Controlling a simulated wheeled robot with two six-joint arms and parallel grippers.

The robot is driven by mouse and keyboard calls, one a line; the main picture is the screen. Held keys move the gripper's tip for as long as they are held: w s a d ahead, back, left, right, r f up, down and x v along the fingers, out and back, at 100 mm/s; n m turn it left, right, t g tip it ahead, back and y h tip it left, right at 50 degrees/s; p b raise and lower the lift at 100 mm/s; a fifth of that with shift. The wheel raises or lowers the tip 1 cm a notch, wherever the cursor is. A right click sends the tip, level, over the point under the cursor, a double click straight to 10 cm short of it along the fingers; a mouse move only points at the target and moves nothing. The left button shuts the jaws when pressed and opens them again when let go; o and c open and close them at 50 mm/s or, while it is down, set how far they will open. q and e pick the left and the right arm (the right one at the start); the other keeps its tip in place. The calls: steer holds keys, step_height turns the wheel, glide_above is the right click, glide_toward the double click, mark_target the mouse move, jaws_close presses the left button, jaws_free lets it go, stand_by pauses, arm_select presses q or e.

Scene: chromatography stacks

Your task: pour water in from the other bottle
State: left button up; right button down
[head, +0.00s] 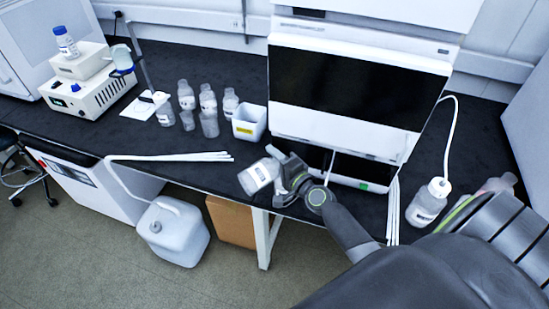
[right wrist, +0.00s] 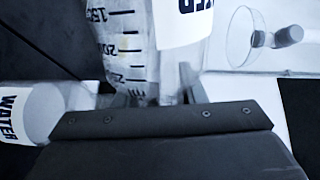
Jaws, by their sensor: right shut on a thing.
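My right gripper (head: 276,172) is shut on a clear bottle (head: 258,177) with a white label, held tilted over the bench's front edge. In the right wrist view the held bottle (right wrist: 125,50) shows printed volume marks and a WATER label, between the fingers (right wrist: 160,95). Another bottle (right wrist: 45,112) labelled WATER shows at the left of that view, apparently on its side; I cannot match it to one in the head view. Several clear bottles (head: 208,101) stand in a group on the bench. My left gripper is out of view.
A white open tub (head: 249,123) stands beside the large white instrument (head: 355,85). A bottle with a tube (head: 428,202) stands at right. A white jug (head: 176,237) is on the floor. Boxes with a blue-capped bottle (head: 66,42) stand at left.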

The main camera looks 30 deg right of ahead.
steer(key=shift+r, duration=0.1)
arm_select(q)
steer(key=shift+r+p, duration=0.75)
arm_select(e)
steer(key=n, duration=0.2)
steer(key=r+n, duration=0.1)
steer(key=a+r+n, duration=0.1)
steer(key=n, duration=0.1)
steer(key=shift+r+n, duration=0.1)
steer(key=shift+n, duration=0.2)
steer(key=shift+d, duration=0.1)
